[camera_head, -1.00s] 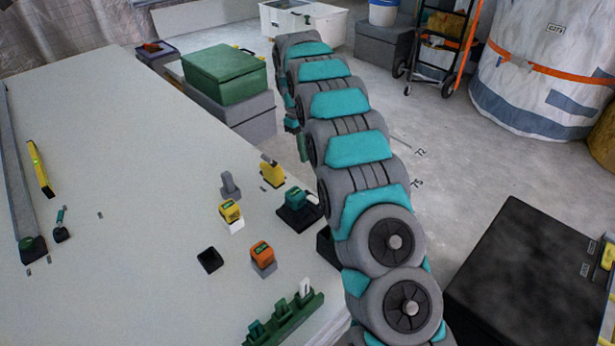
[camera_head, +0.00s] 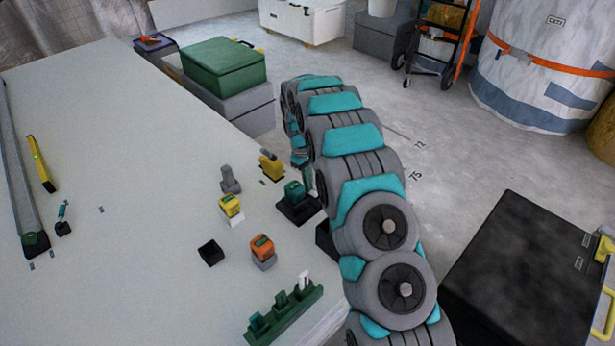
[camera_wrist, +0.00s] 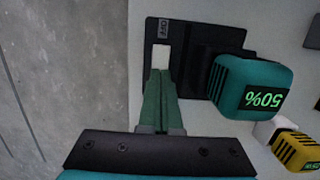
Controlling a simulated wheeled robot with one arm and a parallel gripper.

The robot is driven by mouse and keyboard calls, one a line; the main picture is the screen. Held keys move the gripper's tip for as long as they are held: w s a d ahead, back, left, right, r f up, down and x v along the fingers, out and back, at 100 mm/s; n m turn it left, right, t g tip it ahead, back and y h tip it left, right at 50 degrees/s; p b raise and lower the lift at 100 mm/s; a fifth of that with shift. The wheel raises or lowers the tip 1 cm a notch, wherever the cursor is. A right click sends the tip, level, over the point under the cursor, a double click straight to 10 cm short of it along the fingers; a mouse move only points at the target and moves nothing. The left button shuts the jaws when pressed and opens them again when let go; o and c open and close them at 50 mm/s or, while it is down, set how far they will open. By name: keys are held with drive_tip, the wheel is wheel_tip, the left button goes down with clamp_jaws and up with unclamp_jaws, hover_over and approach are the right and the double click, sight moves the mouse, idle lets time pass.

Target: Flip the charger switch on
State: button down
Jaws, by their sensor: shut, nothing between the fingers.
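The black charger (camera_head: 300,212) sits at the right edge of the pale table, with a teal battery (camera_head: 294,192) on it. In the wrist view the charger plate (camera_wrist: 190,80) carries a pale rocker switch (camera_wrist: 160,57) beside the battery (camera_wrist: 255,88), whose display reads 50%. The fingers hide part of the plate. In the head view my arm mostly hides the gripper.
Yellow (camera_head: 230,206) and orange (camera_head: 262,247) batteries stand left of the charger, near a small black block (camera_head: 210,252). A green rack (camera_head: 284,315) lies at the front. A green case (camera_head: 224,67) stands beyond the table; a black case (camera_head: 525,270) is at right.

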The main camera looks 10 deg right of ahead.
drive_tip(key=shift+w+f, duration=0.1)
drive_tip(key=shift+w, duration=0.05)
idle(0.3)
drive_tip(key=shift+f+g, duration=0.2)
drive_tip(key=shift+g, duration=0.1)
drive_tip(key=shift+s, duration=0.25)
drive_tip(key=shift+s+d+r, duration=0.35)
drive_tip(key=shift+s+d, duration=0.1)
drive_tip(key=shift+r, duration=0.1)
drive_tip(key=v, duration=1.4)
drive_tip(key=shift+s+b, duration=0.35)
drive_tip(key=shift+s, duration=0.05)
